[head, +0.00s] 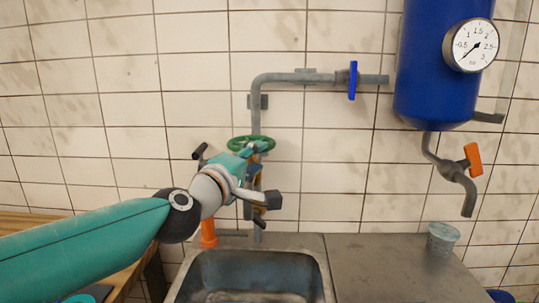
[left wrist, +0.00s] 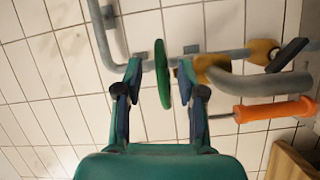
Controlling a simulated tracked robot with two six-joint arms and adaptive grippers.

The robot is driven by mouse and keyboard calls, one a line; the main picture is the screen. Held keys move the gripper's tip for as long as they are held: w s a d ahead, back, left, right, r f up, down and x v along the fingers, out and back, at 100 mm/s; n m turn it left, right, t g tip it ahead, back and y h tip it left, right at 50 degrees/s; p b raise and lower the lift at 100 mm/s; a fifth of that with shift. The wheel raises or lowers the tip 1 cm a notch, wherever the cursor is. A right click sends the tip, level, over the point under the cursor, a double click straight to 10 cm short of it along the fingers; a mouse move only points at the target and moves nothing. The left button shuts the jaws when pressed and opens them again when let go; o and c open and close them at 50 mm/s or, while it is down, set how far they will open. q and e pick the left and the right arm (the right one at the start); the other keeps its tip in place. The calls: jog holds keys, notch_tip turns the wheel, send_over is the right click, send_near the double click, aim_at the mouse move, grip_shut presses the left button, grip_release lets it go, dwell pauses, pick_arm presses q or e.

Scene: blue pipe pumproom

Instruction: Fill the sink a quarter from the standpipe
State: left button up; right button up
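The grey standpipe (head: 258,125) runs along the tiled wall and down behind the sink. A green handwheel (head: 250,143) sits on it, partly hidden by my left gripper (head: 252,160). In the left wrist view the handwheel (left wrist: 162,75) shows edge-on between the two fingers of the gripper (left wrist: 160,82). The fingers are open, with a visible gap on each side of the wheel. The metal sink (head: 326,285) is below at the bottom of the head view. I cannot tell whether water is in it. No stream is visible. My right gripper is not in view.
A blue handle (head: 352,80) is on the upper pipe. A blue tank (head: 425,70) with a gauge (head: 471,45) hangs at the right. Below it is an orange valve lever (head: 473,158). A grey cup (head: 441,240) stands on the counter (head: 375,265). An orange grip (left wrist: 275,110) is beside the standpipe.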

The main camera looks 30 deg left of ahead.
aim_at(266, 151)
pick_arm(q)
jog(key=w, duration=0.4)
jog(key=w+a, duration=0.1)
jog(key=w, duration=0.1)
jog(key=shift+w, duration=0.4)
grip_shut()
